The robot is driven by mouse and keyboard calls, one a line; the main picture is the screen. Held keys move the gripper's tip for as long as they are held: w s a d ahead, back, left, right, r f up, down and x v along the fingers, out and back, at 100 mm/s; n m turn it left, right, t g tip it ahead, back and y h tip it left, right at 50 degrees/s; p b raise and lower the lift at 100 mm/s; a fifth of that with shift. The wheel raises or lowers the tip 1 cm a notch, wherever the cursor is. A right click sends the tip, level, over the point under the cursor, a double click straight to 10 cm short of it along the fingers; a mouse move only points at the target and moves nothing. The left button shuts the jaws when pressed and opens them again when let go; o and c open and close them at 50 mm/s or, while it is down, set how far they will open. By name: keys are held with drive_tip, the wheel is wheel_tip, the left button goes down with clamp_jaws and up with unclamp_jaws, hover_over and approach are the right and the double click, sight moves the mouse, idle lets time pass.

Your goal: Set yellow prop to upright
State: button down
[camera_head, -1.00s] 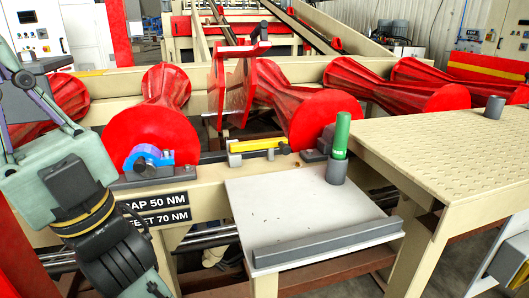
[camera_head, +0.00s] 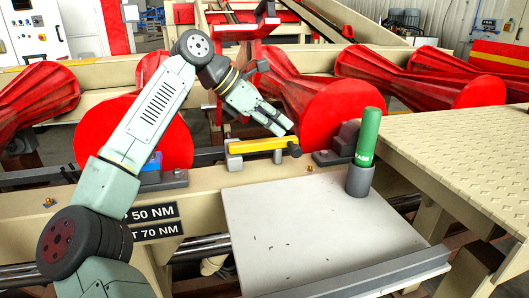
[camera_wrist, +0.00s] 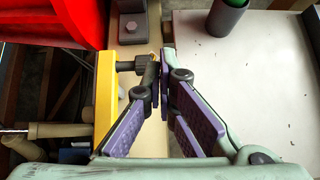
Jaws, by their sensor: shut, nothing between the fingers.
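The yellow prop (camera_head: 262,144) lies flat on the beam, its left end at a grey block (camera_head: 234,158) and a dark knob (camera_head: 294,150) at its right end. In the wrist view the prop (camera_wrist: 105,100) runs along the left, with the knob (camera_wrist: 140,64) near its far end. My gripper (camera_head: 287,130) is shut and empty, just above the prop's knob end in the head view. In the wrist view my fingertips (camera_wrist: 161,60) are beside the knob; I cannot tell whether they touch it.
A green cylinder (camera_head: 368,138) stands in a grey cup (camera_head: 359,181) on the white tray (camera_head: 300,225). Red rollers (camera_head: 345,110) stand behind the beam. A blue clamp (camera_head: 152,165) is left of the prop. A tan table (camera_head: 470,150) is at right.

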sight(267, 149)
drive_tip(key=a+f, duration=0.1)
drive_tip(key=a+y, duration=0.1)
drive_tip(key=a, duration=0.1)
drive_tip(key=w+a+f+y, duration=0.1)
drive_tip(key=a, duration=0.1)
drive_tip(key=shift+f+n, duration=0.3)
drive_tip(key=shift+n, duration=0.1)
drive_tip(key=x, duration=1)
drive_tip(key=shift+s, duration=0.2)
